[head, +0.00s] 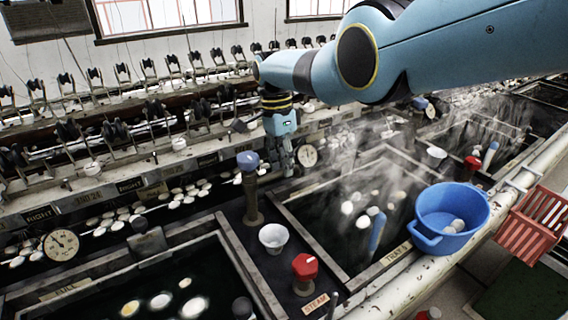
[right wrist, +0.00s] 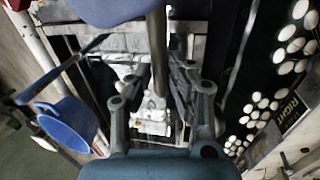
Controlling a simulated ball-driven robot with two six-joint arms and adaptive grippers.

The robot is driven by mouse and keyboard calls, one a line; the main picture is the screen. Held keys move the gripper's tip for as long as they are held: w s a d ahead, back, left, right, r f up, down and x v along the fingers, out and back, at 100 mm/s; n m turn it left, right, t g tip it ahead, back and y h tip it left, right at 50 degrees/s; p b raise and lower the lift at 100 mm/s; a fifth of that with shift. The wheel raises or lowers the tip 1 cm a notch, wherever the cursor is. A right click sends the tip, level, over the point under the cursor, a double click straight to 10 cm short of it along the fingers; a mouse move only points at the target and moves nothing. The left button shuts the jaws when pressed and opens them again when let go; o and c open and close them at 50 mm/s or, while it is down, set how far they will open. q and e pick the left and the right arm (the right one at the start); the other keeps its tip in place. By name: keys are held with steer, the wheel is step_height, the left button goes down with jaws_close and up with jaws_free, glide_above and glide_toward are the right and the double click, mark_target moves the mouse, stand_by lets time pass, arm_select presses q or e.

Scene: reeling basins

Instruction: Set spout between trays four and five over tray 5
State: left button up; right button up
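A spout post (head: 252,203) with a blue knob (head: 248,160) stands on the dark divider between the left tray, labelled BOIL (head: 70,290), and the steaming middle tray (head: 300,222). The middle tray's label (head: 395,255) seems to read TRAY 5. My right gripper (head: 282,155) points down just right of the blue knob in the head view. In the right wrist view its fingers (right wrist: 162,95) are spread, and a metal post (right wrist: 157,50) with a blue knob (right wrist: 115,10) shows beyond and between them. I cannot tell whether they touch it. My left gripper is not in view.
A white cup (head: 273,237) and a red steam valve (head: 304,268) stand on the divider. A blue basin (head: 452,225) sits at the middle tray's right edge, near a red crate (head: 535,222). A gauge (head: 307,155) and reel racks line the back. Steam blurs parts.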

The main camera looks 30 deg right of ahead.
steer(key=o, duration=0.4)
steer(key=shift+c, duration=0.2)
step_height(320, 180, up, 12)
steer(key=w, duration=0.2)
steer(key=shift+w, duration=0.15)
steer(key=shift+f, duration=0.15)
